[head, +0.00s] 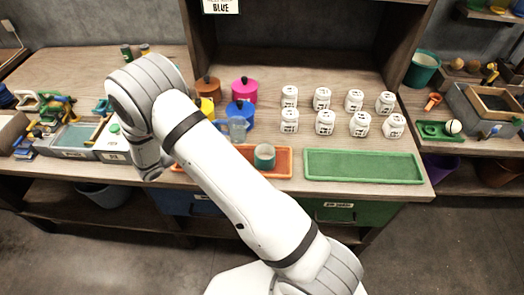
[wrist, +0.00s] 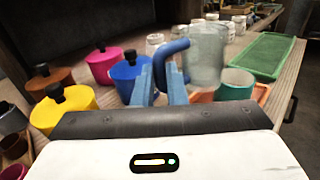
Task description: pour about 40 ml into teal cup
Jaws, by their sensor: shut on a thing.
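My gripper (wrist: 161,76) is shut on the blue handle of a clear jug (wrist: 207,55). The jug looks about upright, and I cannot tell how much liquid is in it. It also shows in the head view (head: 238,129), behind my arm, which hides the gripper there. The teal cup (head: 264,156) stands upright on the orange tray (head: 283,168), to the right of and nearer than the jug.
Blue (head: 241,109), pink (head: 245,90), yellow (head: 206,107) and brown (head: 207,88) lidded pots stand behind and left of the jug. Several labelled white jars (head: 325,122) stand at the back right. The green tray (head: 363,167) is empty.

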